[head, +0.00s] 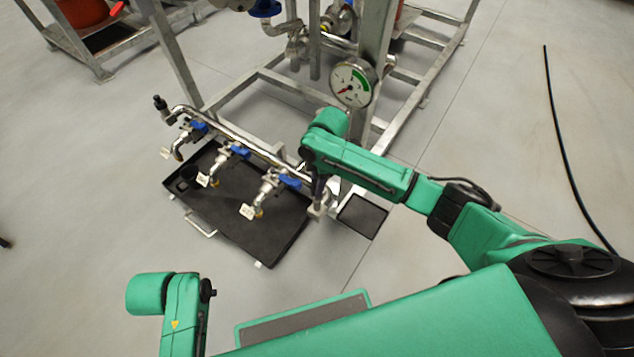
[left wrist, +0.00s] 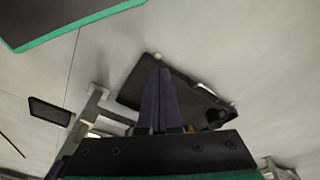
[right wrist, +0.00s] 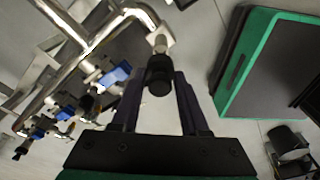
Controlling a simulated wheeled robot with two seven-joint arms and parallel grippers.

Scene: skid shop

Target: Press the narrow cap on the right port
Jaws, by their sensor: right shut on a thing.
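The narrow cap (right wrist: 158,80) is black and sits between the two dark fingers of my right gripper (head: 318,190), which is shut on it. In the right wrist view, the right port (right wrist: 160,44) is the chrome pipe end with a pale tag, right behind the cap and in line with it. I cannot tell whether the cap touches the port or has a gap. In the head view my right arm hides most of this pipe end. My left gripper (left wrist: 158,100) is shut and empty, its fingers together, away from the pipe.
The chrome manifold (head: 243,140) carries several blue-handled valves (head: 240,151) with tags. A black fitting (head: 160,103) stands at its left end. A black tray (head: 262,222) lies below. A pressure gauge (head: 352,83) sits near my right arm. Open floor lies to the right.

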